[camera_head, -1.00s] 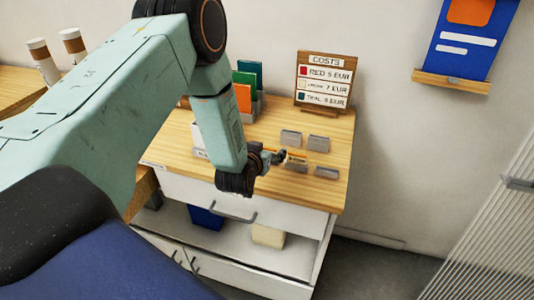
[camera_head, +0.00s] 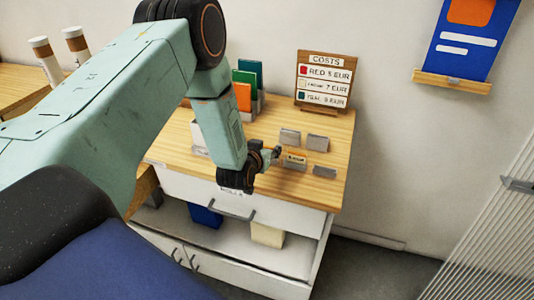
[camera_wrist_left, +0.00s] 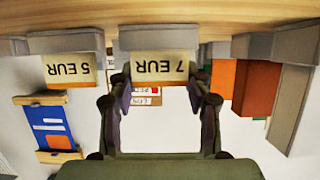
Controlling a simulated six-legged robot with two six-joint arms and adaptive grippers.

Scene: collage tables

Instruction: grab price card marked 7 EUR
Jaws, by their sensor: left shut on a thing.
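The cream price card marked 7 EUR (camera_wrist_left: 160,65) appears upside down in the left wrist view, in front of a grey holder (camera_wrist_left: 160,40). My left gripper (camera_wrist_left: 160,82) is shut on this card, with one finger at each side of it. In the head view my left gripper (camera_head: 274,153) is low over the front of the wooden counter. A small card (camera_head: 295,158) shows just right of its fingertips, its print too small to read. The card marked 5 EUR (camera_wrist_left: 69,70) stands beside the held one, apart from the fingers. My right gripper is not in view.
Several grey holders (camera_head: 318,144) stand on the counter (camera_head: 331,195). A COSTS sign (camera_head: 325,80) stands behind them. Orange and green upright boards (camera_head: 243,97) are at the counter's back left. An open shelf with a blue bin (camera_head: 205,216) lies below.

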